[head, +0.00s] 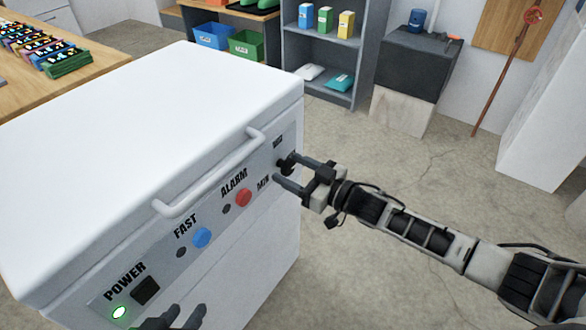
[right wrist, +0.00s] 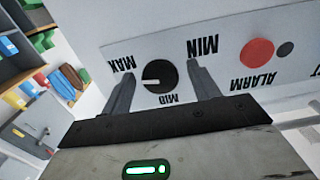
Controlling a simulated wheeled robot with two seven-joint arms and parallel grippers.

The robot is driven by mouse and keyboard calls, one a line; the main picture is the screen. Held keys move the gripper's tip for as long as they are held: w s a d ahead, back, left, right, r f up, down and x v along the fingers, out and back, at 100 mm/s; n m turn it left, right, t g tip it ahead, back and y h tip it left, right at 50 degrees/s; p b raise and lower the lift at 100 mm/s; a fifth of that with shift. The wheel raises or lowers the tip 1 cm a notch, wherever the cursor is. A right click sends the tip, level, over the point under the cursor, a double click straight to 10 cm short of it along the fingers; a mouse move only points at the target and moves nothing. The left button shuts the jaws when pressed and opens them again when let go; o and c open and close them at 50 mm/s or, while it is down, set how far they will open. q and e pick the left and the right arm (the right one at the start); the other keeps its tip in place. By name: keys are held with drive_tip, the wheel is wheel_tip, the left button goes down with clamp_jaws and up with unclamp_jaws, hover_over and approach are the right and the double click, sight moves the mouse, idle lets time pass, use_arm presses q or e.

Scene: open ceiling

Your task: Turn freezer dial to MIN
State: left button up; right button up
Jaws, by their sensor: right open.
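The white chest freezer (head: 150,110) stands at the left, its control panel on the front. Its black round dial (right wrist: 160,76) has a white pointer mark at its left side in the right wrist view, toward the MAX label (right wrist: 122,64). The MID label (right wrist: 168,98) is below and the MIN label (right wrist: 203,46) at upper right. In the head view the dial (head: 286,163) is partly hidden by my right gripper (head: 303,174). That gripper is open, one finger on each side of the dial; contact cannot be told. My left gripper (head: 178,318) shows at the bottom edge, fingers apart and empty.
A white handle (head: 210,180) juts out above the panel. A red alarm button (head: 243,197), a blue button (head: 201,237) and a lit green power light (head: 119,312) lie along it. Shelves (head: 330,50) stand behind. The floor at right is clear.

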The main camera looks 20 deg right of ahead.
drive_tip(key=c, duration=1)
drive_tip(key=shift+o, duration=0.2)
